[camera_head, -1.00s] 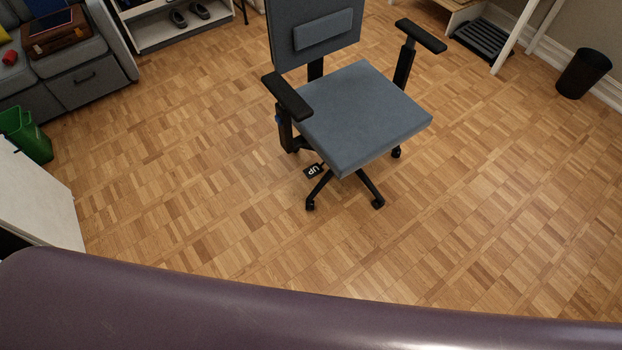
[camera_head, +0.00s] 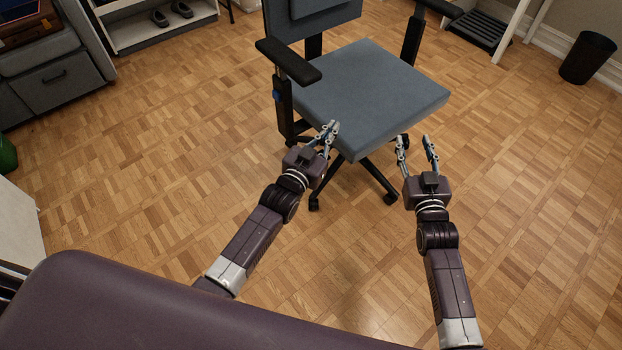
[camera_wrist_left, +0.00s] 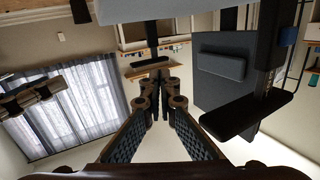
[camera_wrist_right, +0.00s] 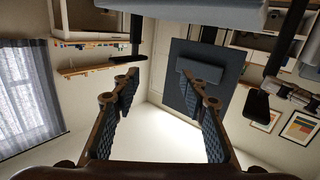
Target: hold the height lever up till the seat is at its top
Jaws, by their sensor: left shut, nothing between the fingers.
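The grey swivel chair's seat (camera_head: 365,95) stands in the middle of the head view. The height lever is not visible; the area below the seat's left side is covered by my left gripper. My left gripper (camera_head: 330,132) is at the seat's near left edge, with its fingers together and nothing seen between them; its closed fingers also show in the left wrist view (camera_wrist_left: 161,80). My right gripper (camera_head: 416,146) is open and empty, just off the seat's near right side. The seat's edge shows at the top of the right wrist view (camera_wrist_right: 200,14).
The chair's left armrest (camera_head: 288,62) overhangs the seat beside my left gripper. A black bin (camera_head: 588,58) stands far right, a grey sofa (camera_head: 60,75) far left. The wooden floor (camera_head: 530,210) around the chair is clear.

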